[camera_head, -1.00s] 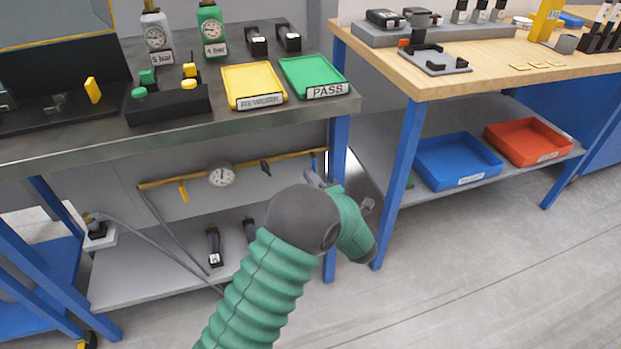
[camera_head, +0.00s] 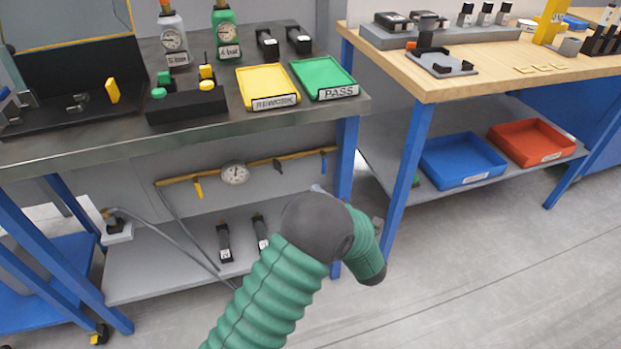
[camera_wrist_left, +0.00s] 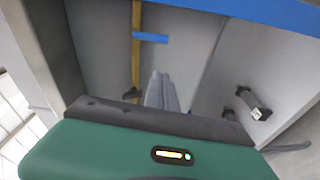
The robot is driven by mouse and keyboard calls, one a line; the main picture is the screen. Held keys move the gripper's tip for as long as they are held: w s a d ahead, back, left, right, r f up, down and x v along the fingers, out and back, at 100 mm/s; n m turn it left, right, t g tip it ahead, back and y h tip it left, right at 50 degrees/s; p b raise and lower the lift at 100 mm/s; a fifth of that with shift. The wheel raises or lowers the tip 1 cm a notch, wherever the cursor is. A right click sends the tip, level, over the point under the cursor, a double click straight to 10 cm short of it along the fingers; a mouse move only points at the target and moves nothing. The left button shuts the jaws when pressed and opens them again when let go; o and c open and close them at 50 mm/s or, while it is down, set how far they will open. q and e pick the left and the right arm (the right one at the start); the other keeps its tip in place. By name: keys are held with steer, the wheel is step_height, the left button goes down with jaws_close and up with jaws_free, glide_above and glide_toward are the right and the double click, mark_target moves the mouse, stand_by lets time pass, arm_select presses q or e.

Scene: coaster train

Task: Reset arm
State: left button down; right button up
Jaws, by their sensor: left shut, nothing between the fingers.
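My left arm (camera_head: 275,285), in a green ribbed sleeve with a dark joint, reaches up from the bottom of the head view. It is in front of the metal bench's lower part. Most of my left gripper is hidden behind the arm there. In the left wrist view my left gripper (camera_wrist_left: 160,92) shows its grey fingers together, shut and empty. They point toward the space under the bench, apart from the things there. My right gripper is in neither view.
The metal bench (camera_head: 130,140) holds a yellow REWORK tray (camera_head: 268,84) and a green PASS tray (camera_head: 322,75). Under it are a pipe with a gauge (camera_head: 234,174) and a shelf (camera_head: 150,268). A wooden table (camera_head: 440,88) stands right. Floor at lower right is clear.

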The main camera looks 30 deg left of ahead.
arm_select(q)
steer(key=v, duration=0.3)
steer(key=shift+s+r, duration=0.1)
steer(key=shift+r, duration=0.15)
